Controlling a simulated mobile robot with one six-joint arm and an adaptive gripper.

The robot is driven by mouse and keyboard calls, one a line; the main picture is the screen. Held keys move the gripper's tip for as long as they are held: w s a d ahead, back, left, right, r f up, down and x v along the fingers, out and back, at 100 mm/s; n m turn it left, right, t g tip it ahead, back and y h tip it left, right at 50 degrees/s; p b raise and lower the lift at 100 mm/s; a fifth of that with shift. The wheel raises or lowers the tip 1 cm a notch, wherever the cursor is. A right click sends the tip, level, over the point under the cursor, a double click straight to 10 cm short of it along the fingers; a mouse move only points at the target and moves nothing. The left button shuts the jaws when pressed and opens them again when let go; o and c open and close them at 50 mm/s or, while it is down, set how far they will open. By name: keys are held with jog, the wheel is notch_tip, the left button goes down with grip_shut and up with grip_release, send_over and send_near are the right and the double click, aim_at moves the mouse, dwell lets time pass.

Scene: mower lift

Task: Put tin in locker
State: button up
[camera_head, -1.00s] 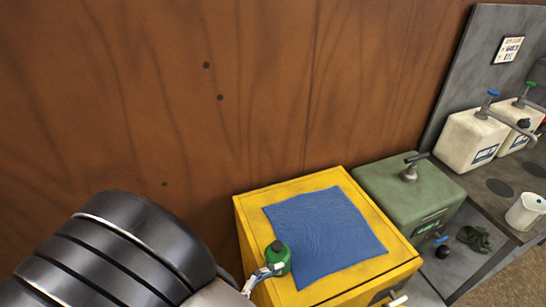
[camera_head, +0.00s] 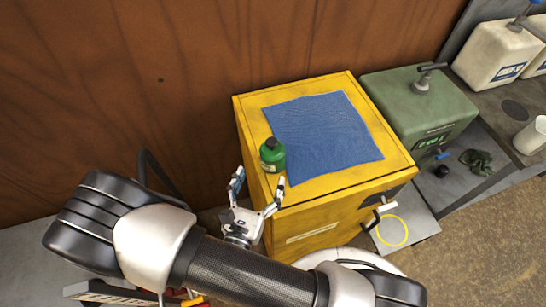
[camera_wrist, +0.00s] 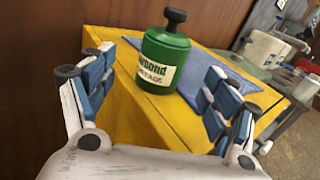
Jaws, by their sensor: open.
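The green tin (camera_head: 272,155) with a black cap stands upright on the left part of the yellow locker's top (camera_head: 249,118), by the edge of a blue cloth (camera_head: 325,135). In the wrist view the tin (camera_wrist: 163,62) shows a pale label and sits ahead, between the spread fingers. My gripper (camera_head: 258,182) is open and empty, just in front of the tin and apart from it. The locker's front carries a handle (camera_head: 378,212) and looks shut, though its front is seen at a steep angle.
A green canister (camera_head: 418,105) stands right of the locker. White jugs (camera_head: 495,52) and a white beaker (camera_head: 532,135) stand on the grey bench at the right. A brown wall (camera_head: 180,80) rises close behind the locker. A yellow ring (camera_head: 392,231) lies beside it.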

aim_at(267, 164)
jog(key=x, duration=0.4)
jog(key=shift+s, duration=0.1)
jog(key=shift+d+b+x, duration=0.15)
jog(key=shift+b+x, duration=0.15)
jog(key=shift+x, duration=1.05)
jog(key=shift+d+b+x, duration=0.15)
jog(key=shift+b+x, duration=0.15)
jog(key=shift+x, duration=1)
jog(key=shift+s+r, duration=0.15)
jog(key=shift+c, duration=0.2)
jog(key=c, duration=1.6)
